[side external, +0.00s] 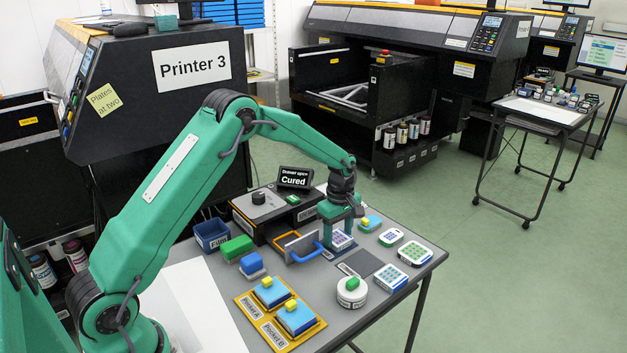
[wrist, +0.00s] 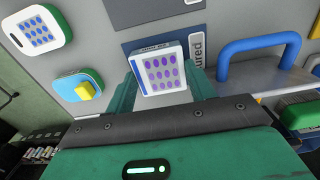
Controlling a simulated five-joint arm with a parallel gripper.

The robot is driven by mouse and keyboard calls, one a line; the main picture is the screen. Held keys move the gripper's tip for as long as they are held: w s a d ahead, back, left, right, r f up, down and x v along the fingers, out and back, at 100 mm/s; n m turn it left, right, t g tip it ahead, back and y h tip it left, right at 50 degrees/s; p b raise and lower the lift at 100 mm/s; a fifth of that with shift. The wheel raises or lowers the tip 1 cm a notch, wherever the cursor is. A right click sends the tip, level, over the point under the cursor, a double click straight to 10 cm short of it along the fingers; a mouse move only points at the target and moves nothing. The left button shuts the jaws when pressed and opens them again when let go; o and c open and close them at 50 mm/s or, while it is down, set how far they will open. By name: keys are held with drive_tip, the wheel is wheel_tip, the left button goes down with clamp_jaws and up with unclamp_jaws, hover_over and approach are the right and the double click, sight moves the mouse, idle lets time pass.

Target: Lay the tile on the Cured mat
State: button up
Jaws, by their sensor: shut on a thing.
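My gripper (side external: 341,238) is shut on a white tile with purple dots (side external: 341,239). In the wrist view the tile (wrist: 162,70) sits between the two green fingers of my gripper (wrist: 163,88). The tile is over the dark blue Cured mat (wrist: 136,47), whose printed label shows just right of the tile. The tile and fingers cover much of this mat. I cannot tell whether the tile touches the mat or is slightly above it.
The open drawer's blue handle (side external: 306,251) is close beside my gripper. White dotted tiles (side external: 416,252), a round white container (side external: 351,291) and a yellow tray (side external: 268,332) stand around. A yellow-topped block (side external: 370,223) is behind.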

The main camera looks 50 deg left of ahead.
sight(338, 237)
drive_tip(key=shift+f, duration=0.1)
drive_tip(key=o, duration=0.9)
drive_tip(key=shift+r, duration=6.15)
